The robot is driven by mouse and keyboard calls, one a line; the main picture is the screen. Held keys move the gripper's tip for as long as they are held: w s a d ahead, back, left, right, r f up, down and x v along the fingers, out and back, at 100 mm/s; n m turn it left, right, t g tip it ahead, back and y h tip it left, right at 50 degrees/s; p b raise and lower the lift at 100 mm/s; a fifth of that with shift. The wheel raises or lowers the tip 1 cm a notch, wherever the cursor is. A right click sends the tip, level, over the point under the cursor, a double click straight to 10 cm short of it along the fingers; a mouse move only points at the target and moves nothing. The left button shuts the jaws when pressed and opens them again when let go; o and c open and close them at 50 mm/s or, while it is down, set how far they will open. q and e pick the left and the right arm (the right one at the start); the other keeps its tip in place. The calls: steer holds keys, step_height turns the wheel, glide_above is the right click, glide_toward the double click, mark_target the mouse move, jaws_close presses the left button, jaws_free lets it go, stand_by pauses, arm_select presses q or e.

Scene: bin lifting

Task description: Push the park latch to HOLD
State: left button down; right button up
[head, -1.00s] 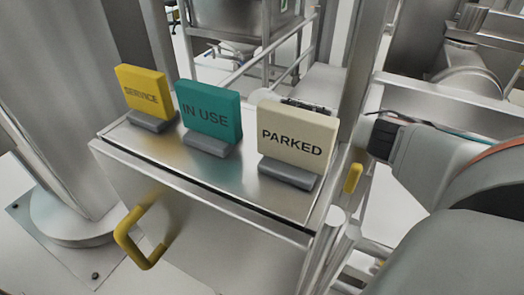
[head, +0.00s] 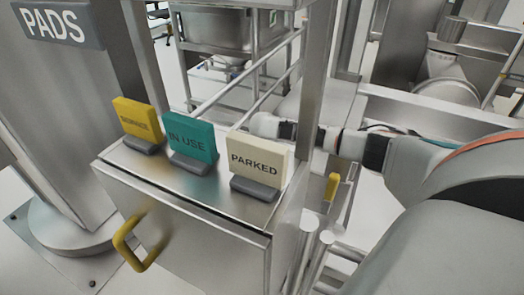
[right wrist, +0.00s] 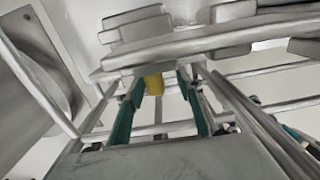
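In the right wrist view a small yellow block (right wrist: 154,84) shows between the fingertips of my right gripper (right wrist: 162,80). The two teal-edged fingers stand apart, so the gripper is open; I cannot tell whether either touches the block. In the head view a short yellow lever (head: 332,187) stands upright just right of the metal box; it may be the park latch. No HOLD marking is readable. My right arm reaches in from the right, behind the PARKED sign (head: 256,164), and its gripper is hidden there. My left gripper is out of view.
The metal box (head: 185,222) also carries a yellow SERVICE sign (head: 137,121) and a teal IN USE sign (head: 188,143). A yellow handle (head: 128,246) sticks out of its front. A thick column with a PADS plate (head: 58,24) stands left. Metal rails and frames surround the back and right.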

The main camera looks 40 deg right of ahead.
steer(key=shift+w+r, duration=0.1)
steer(key=shift+w, duration=0.05)
steer(key=shift+w+r, duration=0.1)
steer(key=shift+r, duration=0.45)
step_height(320, 180, up, 11)
steer(key=shift+f, duration=0.1)
stand_by(0.4)
